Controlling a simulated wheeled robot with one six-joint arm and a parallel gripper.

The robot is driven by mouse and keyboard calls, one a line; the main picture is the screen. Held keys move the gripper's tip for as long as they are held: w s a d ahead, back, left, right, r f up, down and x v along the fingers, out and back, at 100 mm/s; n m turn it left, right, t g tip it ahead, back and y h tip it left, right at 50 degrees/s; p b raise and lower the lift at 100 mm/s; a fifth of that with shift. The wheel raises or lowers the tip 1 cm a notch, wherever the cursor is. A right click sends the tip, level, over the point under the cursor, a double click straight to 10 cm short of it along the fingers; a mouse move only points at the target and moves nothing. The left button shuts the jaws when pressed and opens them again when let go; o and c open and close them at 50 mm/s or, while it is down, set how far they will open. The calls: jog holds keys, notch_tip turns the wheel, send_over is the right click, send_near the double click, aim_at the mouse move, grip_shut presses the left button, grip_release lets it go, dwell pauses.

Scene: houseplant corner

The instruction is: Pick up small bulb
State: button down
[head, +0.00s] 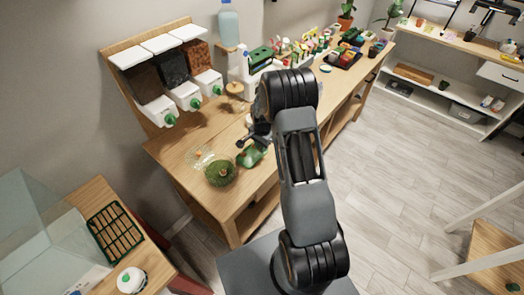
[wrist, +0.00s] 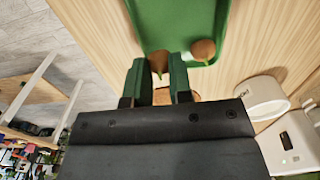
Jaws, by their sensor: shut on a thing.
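My gripper (head: 247,142) is over the wooden bench, close to a green tray (head: 251,157). In the wrist view its two green fingertips are closed on a brown small bulb (wrist: 158,62), whose pointed tip faces the gripper. The held bulb appears over the edge of the green tray (wrist: 170,22); I cannot tell whether it still touches the tray. A second brown bulb (wrist: 203,50) lies in the tray's corner, just right of the fingers. In the head view the arm and gripper hide the held bulb.
A round mossy green thing (head: 221,172) and a clear bag (head: 200,158) stand left of the gripper. Dispenser bins (head: 172,80) stand at the back left.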

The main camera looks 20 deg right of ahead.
jog(key=s+d+r+b, duration=0.3)
jog(key=s+d+r, duration=0.3)
jog(key=s+r, duration=0.4)
jog(key=s, duration=0.3)
jog(key=shift+r+b, duration=0.3)
jog(key=shift+d, duration=0.1)
jog(key=c, duration=1.6)
grip_release()
jog(key=shift+c, duration=1)
jog(key=shift+w, duration=0.1)
